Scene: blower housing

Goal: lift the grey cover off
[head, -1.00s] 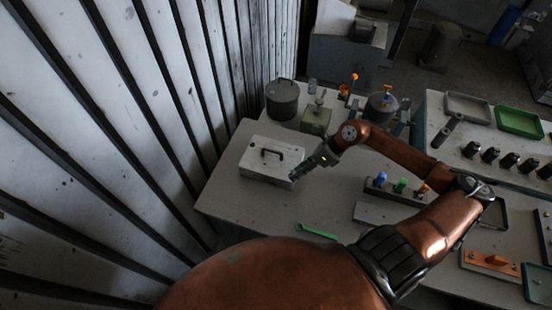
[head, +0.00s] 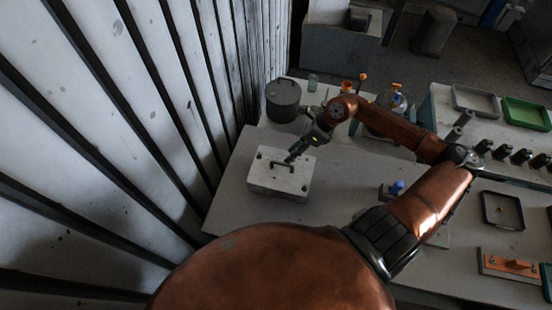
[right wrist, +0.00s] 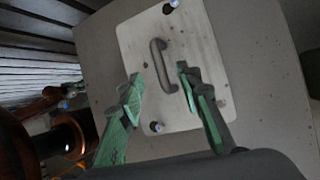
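The grey cover (head: 268,182) is a pale, flat, boxy plate with a dark arched handle (head: 277,164) on top and knobs near its corners. It lies on the table near the ribbed wall. It also shows in the right wrist view (right wrist: 197,40), with the handle (right wrist: 162,65) near the middle. My right gripper (head: 292,157) is over the cover, close to the handle. In the right wrist view its green-padded fingers (right wrist: 160,76) are spread apart, with the handle's lower end between the tips; I see no contact. My left gripper is not in view.
A dark round pot (head: 283,100) stands behind the cover. A blue-topped part (head: 397,187), a black tray (head: 502,210) and an orange block (head: 515,264) lie to the right. The table (head: 340,190) is bare just right of the cover.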

